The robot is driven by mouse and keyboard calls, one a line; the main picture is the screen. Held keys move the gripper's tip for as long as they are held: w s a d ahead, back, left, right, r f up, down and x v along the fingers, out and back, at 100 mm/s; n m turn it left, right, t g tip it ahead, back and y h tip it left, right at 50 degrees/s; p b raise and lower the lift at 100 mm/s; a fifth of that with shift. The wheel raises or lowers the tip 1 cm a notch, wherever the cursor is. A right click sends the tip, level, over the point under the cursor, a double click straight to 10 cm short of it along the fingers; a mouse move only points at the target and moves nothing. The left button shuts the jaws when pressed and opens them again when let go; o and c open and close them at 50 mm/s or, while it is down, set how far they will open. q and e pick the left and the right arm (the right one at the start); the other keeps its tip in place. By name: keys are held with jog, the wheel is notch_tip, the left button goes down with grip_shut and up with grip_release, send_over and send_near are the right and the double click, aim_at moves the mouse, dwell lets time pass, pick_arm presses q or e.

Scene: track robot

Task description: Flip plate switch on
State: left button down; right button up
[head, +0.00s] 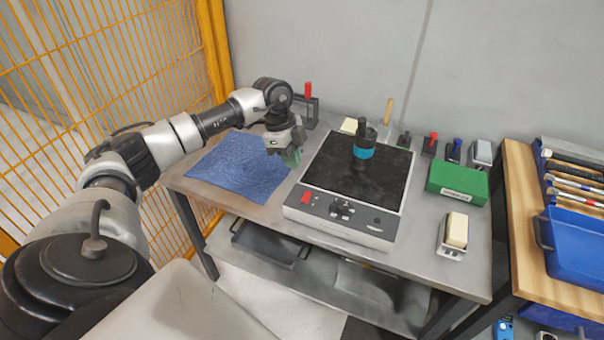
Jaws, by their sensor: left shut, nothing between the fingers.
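Whether the switch is on or off cannot be made out. A black tool with a teal band (363,152) stands upright on the black top. My left gripper (291,160) is shut and empty, pointing down above the right edge of the blue cloth, left of the plate and behind the switch. My right gripper is not in view.
A blue cloth (238,168) lies left of the plate. A green box (457,182) and a soap-like block in a holder (456,230) are to the right. Small tools stand along the back. A wooden table with a blue bin (578,243) stands at far right; yellow fencing (110,75) is left.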

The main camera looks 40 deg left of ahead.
pick_arm(q)
jog(key=r, duration=0.2)
jog(key=shift+s+r, duration=0.3)
dwell(0.3)
